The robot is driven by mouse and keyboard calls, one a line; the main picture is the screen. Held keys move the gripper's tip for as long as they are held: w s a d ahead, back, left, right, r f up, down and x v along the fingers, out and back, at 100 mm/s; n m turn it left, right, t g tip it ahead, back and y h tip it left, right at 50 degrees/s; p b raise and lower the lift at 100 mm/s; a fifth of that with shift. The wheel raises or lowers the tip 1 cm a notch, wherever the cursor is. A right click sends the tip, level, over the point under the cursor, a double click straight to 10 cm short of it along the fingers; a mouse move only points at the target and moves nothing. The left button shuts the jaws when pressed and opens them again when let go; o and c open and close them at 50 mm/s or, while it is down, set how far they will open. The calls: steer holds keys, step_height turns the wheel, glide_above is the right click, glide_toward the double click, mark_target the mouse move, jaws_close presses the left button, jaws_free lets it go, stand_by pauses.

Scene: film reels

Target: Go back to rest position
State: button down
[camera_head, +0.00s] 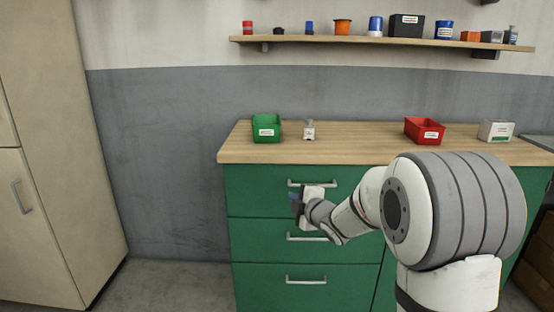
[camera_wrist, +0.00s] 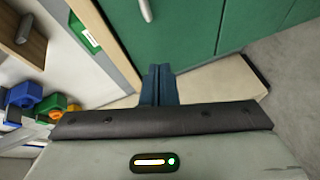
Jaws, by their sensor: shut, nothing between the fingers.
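My gripper (camera_head: 294,203) is in front of the green drawer cabinet (camera_head: 262,232), near the top and middle drawer handles in the head view. Its blue fingers show in the wrist view (camera_wrist: 159,76), pressed together with nothing between them. My arm reaches in from the right with its elbow bent. The exact gap between the fingers and the drawer fronts cannot be told.
The wooden worktop (camera_head: 360,146) carries a green bin (camera_head: 266,128), a small grey-white item (camera_head: 309,130), a red bin (camera_head: 424,131) and a white box (camera_head: 495,131). A loaded shelf (camera_head: 330,39) hangs above. A beige cabinet (camera_head: 60,150) stands left. Floor (camera_head: 180,280) between is clear.

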steer(key=s+d+r+m+g+h+p, duration=0.2)
steer(key=s+d+r+m+h+p, duration=0.2)
steer(key=s+d+r+m+p, duration=0.25)
steer(key=s+d+r+m+g+h+p, duration=0.2)
steer(key=s+d+r+m+h+p, duration=0.15)
steer(key=s+r+m+p, duration=0.45)
steer(key=s+r+m+g+p, duration=0.2)
steer(key=s+m+g+p, duration=0.1)
steer(key=s, duration=0.8)
steer(key=s+r+m+g+p, duration=0.3)
steer(key=s+g+p, duration=0.1)
steer(key=s, duration=0.8)
steer(key=shift+s+d+r+y+p, duration=0.2)
steer(key=shift+s+y+p, duration=0.15)
steer(key=shift+p, duration=0.35)
